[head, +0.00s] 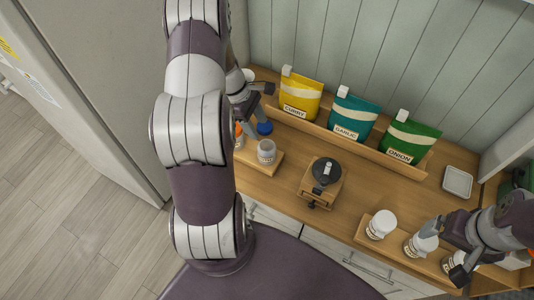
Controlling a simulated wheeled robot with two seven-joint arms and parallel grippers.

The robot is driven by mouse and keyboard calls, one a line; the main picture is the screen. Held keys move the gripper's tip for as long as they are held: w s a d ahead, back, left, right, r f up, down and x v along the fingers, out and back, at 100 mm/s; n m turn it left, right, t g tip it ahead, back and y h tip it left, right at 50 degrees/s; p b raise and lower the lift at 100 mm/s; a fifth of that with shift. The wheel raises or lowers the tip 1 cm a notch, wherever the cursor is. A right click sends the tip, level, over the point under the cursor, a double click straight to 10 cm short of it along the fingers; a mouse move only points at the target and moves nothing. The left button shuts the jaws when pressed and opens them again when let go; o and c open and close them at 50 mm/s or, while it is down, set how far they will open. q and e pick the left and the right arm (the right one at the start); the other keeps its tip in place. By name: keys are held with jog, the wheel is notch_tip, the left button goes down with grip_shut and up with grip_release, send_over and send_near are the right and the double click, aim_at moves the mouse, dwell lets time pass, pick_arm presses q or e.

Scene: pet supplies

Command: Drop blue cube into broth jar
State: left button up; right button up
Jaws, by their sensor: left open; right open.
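A small blue object (265,128), which looks like the blue cube, is on the left side of the wooden counter, just behind a grey, open-looking jar (266,151). My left gripper (262,104) is open, close above and behind the blue object; I cannot tell whether they touch. My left arm hides part of this area. Several white jars (380,224) stand on a wooden board at the front right. My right gripper (438,246) is open beside these jars and partly covers them. Jar labels are too small to read, so I cannot tell which holds broth.
A wooden grinder (322,183) with a dark top stands mid-counter. Yellow curry (300,95), teal garlic (351,118) and green onion (408,142) pouches stand in a rack along the wall. A small white dish (457,181) lies at the right. Counter around the grinder is clear.

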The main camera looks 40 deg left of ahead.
pick_arm(q)
jog(key=v, duration=0.9)
jog(key=shift+s+a, duration=0.2)
jog(key=shift+s, duration=0.05)
pick_arm(e)
jog(key=shift+s+f, duration=0.15)
jog(key=shift+f, duration=0.2)
pick_arm(q)
jog(key=shift+s, duration=0.1)
pick_arm(e)
jog(key=shift+s, duration=0.15)
